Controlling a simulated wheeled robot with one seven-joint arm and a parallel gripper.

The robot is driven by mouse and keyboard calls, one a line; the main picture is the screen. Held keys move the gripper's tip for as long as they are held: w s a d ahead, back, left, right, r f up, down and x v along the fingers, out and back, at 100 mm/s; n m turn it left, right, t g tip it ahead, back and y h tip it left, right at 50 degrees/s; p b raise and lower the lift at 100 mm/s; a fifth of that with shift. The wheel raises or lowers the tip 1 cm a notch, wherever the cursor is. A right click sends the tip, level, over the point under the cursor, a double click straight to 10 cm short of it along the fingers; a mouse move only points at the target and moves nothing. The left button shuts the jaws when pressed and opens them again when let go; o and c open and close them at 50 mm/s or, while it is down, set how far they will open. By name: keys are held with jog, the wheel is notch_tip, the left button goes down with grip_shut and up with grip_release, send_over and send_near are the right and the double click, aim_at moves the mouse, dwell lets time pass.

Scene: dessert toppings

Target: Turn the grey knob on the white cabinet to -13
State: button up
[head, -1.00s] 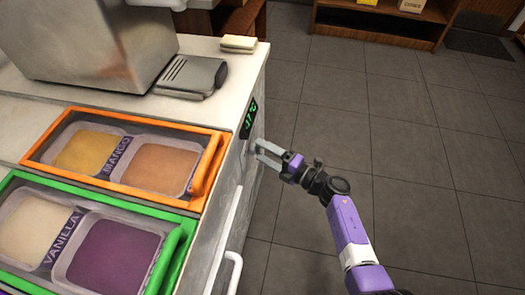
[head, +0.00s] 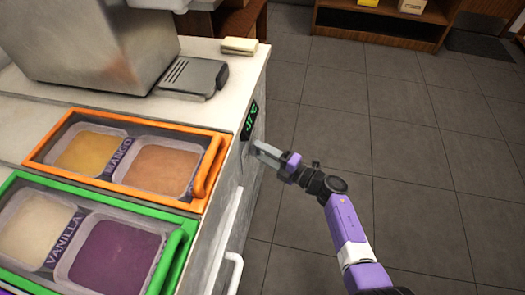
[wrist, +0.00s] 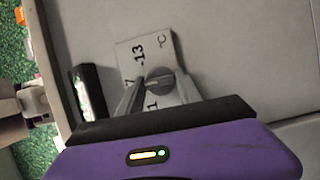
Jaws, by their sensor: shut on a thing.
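The white cabinet (head: 228,190) stands on the left in the head view, with a small green-lit display (head: 250,119) that seems to read -17 °C. In the wrist view the round grey knob (wrist: 159,79) sits on a light dial plate (wrist: 135,64). The plate shows -13 above the knob in the picture, with other marks partly hidden. My gripper (wrist: 160,88) is shut on the knob, one finger on each side. In the head view my gripper (head: 258,147) reaches the cabinet's side face just below the display; the knob is hidden there.
A white handle (head: 232,258) sticks out from the cabinet front, below my gripper. Orange-framed (head: 205,170) and green-framed (head: 180,245) topping trays lie on top. A sponge (head: 239,45) lies at the back corner. The tiled floor (head: 420,170) to the right is clear.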

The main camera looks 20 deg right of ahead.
jog(key=shift+w+d+r+m+g+p, duration=0.15)
jog(key=shift+m+g+p, duration=0.95)
jog(key=shift+m+p, duration=1.6)
jog(key=shift+s+r+m+g+p, duration=0.1)
jog(key=shift+m+g+p, duration=1.35)
jog(key=shift+p, duration=2.05)
jog(key=shift+m, duration=0.55)
jog(key=shift+t, duration=0.25)
jog(key=o, duration=1.4)
